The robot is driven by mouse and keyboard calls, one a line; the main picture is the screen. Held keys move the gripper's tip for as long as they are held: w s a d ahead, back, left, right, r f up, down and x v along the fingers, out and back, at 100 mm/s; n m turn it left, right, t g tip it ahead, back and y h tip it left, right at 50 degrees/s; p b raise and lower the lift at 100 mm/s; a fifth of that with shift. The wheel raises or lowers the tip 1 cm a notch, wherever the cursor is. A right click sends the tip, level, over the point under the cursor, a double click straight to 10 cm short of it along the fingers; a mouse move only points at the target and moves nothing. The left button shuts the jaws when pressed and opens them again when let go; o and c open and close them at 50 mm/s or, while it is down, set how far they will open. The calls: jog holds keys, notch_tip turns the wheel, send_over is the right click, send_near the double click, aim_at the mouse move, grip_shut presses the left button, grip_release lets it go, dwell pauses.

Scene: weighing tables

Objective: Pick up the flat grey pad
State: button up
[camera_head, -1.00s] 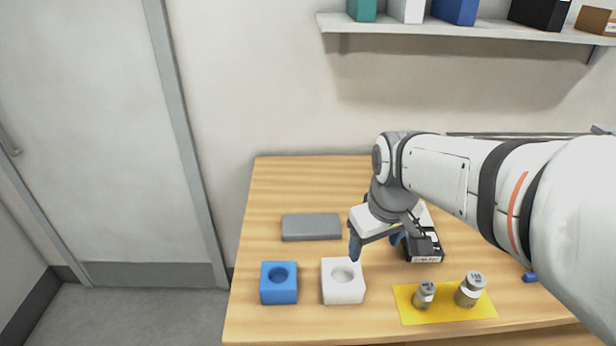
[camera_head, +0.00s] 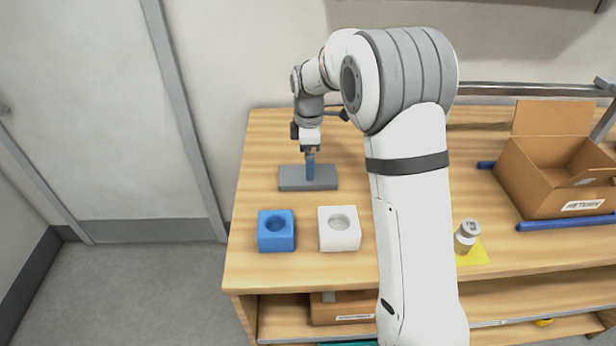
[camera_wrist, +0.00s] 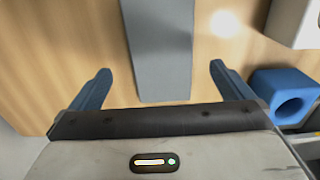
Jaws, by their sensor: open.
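The flat grey pad (camera_head: 291,178) lies on the wooden table near its left side, behind the blue and white blocks. Nothing is held. I cannot tell how high the fingertips are above the table.
A blue block (camera_head: 276,232) and a white block (camera_head: 339,230), each with a round hole, stand near the front edge. A metal weight (camera_head: 466,236) stands on a yellow mat (camera_head: 474,256). An open cardboard box (camera_head: 565,200) is at the right, with a blue bar (camera_head: 565,222) before it.

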aim_at(291, 178)
notch_tip(291, 178, down, 6)
jog(key=shift+d+r, duration=0.1)
jog(key=shift+r, duration=0.1)
jog(key=shift+s, duration=0.1)
jog(key=c, duration=1)
